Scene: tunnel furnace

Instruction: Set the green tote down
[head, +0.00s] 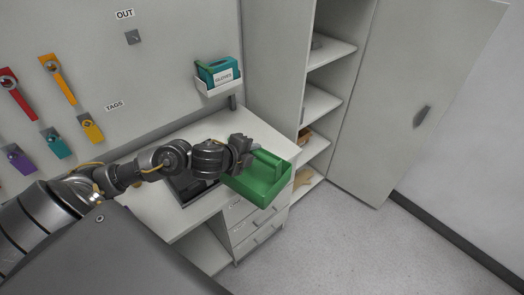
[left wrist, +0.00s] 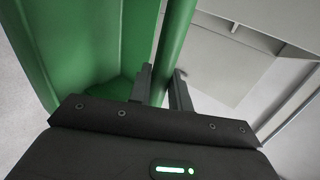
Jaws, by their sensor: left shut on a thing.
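The green tote (head: 268,190) is an open-topped box at the right end of the white desk in the head view. Its far part overlaps the desk top in the picture and its near corner reaches past the drawers' edge. I cannot tell whether its bottom touches the desk. My left gripper (head: 246,158) is at the tote's left side, shut on it. In the left wrist view the fingers (left wrist: 161,88) straddle a green bar or rim of the tote (left wrist: 172,45), with the green wall to the left. My right gripper is not in view.
The white desk (head: 148,203) has a dark recessed panel or tray under my arm and drawers (head: 256,228) below. A glove box (head: 218,73) sits in a wall holder behind. An open shelved cabinet (head: 330,52) stands to the right. The floor (head: 340,240) in front is clear.

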